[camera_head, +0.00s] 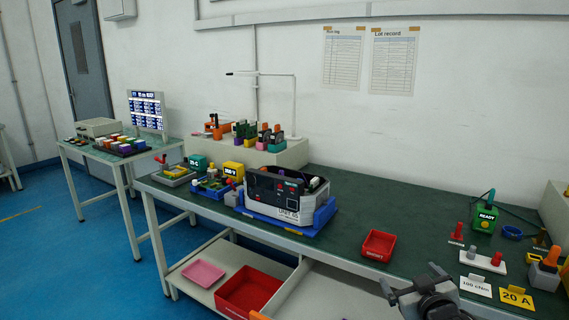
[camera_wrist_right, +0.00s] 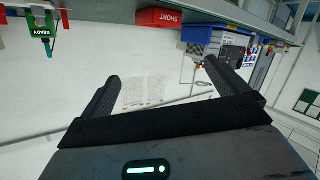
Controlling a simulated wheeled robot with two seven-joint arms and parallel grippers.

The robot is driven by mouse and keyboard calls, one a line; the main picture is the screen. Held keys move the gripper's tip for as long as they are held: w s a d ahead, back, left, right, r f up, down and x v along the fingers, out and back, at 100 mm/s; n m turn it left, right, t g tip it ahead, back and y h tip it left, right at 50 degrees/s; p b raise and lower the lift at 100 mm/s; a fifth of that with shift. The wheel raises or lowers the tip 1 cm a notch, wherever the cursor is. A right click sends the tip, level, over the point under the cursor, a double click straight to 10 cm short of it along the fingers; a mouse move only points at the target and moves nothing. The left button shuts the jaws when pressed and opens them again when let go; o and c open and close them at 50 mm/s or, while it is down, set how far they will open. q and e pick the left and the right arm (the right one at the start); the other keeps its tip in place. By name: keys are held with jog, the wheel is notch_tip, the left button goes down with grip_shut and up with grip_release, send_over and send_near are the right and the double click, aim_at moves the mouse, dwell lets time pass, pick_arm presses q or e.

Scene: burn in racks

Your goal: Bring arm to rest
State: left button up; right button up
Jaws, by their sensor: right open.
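My right gripper (camera_head: 410,280) is at the bottom of the head view, in front of the green bench top (camera_head: 390,205). In the right wrist view its two dark fingers (camera_wrist_right: 163,72) stand wide apart with nothing between them. The bench appears upside down along the top of that view, away from the fingers. The wall and its posted sheets show beyond the fingers. My left gripper is not in view.
A red tray (camera_head: 379,246) lies near the bench's front edge, left of my right gripper. A grey unit (camera_head: 287,197) sits on a blue base further left.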

jog(key=s+a+f+g+y, duration=0.1)
jog(key=s+a+f, duration=0.3)
jog(key=s, duration=0.6)
jog(key=s+a+f+g+y, duration=0.1)
jog(key=s+a+f, duration=0.4)
jog(key=s, duration=0.5)
jog(key=s+a+f+g+y, duration=0.1)
jog(key=s+a+f+g, duration=0.2)
jog(key=s+f, duration=0.3)
jog(key=s+a, duration=0.1)
jog(key=s, duration=0.4)
jog(key=shift+a+m, duration=0.2)
jog(key=shift+m, duration=0.2)
jog(key=shift+w+f, duration=0.1)
